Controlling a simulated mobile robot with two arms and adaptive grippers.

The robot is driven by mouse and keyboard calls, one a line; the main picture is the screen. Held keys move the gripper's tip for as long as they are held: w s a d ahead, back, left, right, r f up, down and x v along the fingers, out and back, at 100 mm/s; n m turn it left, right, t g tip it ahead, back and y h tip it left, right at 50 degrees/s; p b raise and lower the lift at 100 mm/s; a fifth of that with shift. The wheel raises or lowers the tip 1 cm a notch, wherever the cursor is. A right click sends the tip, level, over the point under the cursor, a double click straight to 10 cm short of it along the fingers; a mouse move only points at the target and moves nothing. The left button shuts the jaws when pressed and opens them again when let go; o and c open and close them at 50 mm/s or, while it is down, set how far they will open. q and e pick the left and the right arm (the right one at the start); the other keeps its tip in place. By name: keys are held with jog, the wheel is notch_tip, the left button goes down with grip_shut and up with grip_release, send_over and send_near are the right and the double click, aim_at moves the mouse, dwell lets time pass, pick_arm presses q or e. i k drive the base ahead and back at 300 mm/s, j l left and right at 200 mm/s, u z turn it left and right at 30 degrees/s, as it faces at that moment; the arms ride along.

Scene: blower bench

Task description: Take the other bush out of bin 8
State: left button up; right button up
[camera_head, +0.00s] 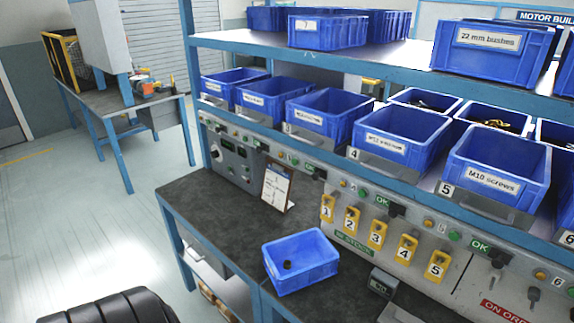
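A small dark round piece, which looks like a bush (287,265), lies in an open blue bin (304,281) on the dark bench top. Another blue bin (480,64), labelled "22 mm bushes", stands on the top shelf at the upper right; its contents are hidden from this angle. No bin marked 8 can be read. Neither of my grippers is in view.
A row of blue bins fills the middle shelf, including one labelled "M10 screws" (497,168) above number 5. Yellow numbered tags (376,235) hang on the panel below. A clipboard (277,186) stands on the bench (215,217), whose left part is clear.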

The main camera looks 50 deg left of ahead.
aim_at(289, 263)
jog(key=u, duration=1.45)
jog(key=i+j+z, duration=0.15)
jog(key=k+l, duration=0.05)
